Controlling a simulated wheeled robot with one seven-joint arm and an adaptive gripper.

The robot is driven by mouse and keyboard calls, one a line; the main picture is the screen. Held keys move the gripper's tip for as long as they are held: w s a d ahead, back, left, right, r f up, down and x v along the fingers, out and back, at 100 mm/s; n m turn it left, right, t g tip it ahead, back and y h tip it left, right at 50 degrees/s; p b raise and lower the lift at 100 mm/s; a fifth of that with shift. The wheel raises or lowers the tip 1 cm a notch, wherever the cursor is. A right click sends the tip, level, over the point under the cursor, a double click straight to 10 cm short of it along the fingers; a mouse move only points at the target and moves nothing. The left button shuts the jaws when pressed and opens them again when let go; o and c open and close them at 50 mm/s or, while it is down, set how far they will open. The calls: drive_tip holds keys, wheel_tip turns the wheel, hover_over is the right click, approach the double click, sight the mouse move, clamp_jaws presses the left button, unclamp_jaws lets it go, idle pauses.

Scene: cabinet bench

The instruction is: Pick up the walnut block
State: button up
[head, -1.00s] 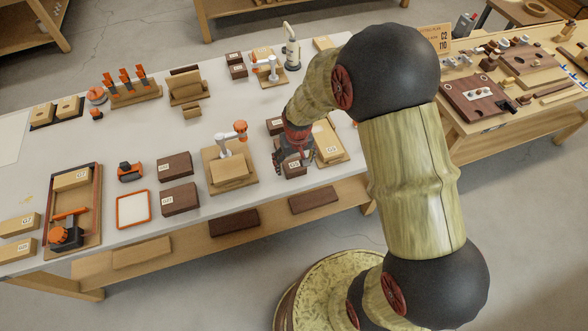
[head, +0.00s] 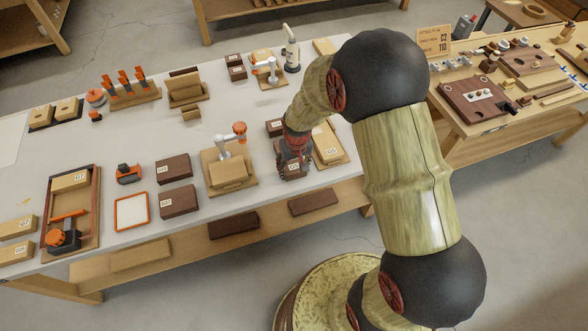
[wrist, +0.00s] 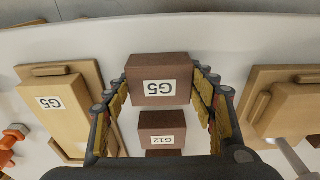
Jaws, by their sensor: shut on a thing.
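A dark brown walnut block with a white G5 label (wrist: 148,88) sits between the two fingers of my gripper (wrist: 161,96) in the wrist view. My gripper is shut on its sides, with yellowish pads against it. In the head view the block (head: 292,174) is under my gripper (head: 294,157), at the right part of the grey-white bench, partly hidden by the fingers. I cannot tell any gap beneath it. A second walnut block, labelled G12 (wrist: 163,124), lies beside it, outside the fingers.
A light wood block marked G5 (head: 327,140) on a wooden board stands close to the right of my gripper. A white and orange clamp fixture (head: 225,160) on a board stands to the left. More dark blocks (head: 174,168) lie further left. The bench's front edge is near.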

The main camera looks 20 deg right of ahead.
drive_tip(key=c, duration=0.3)
drive_tip(key=shift+c, duration=0.2)
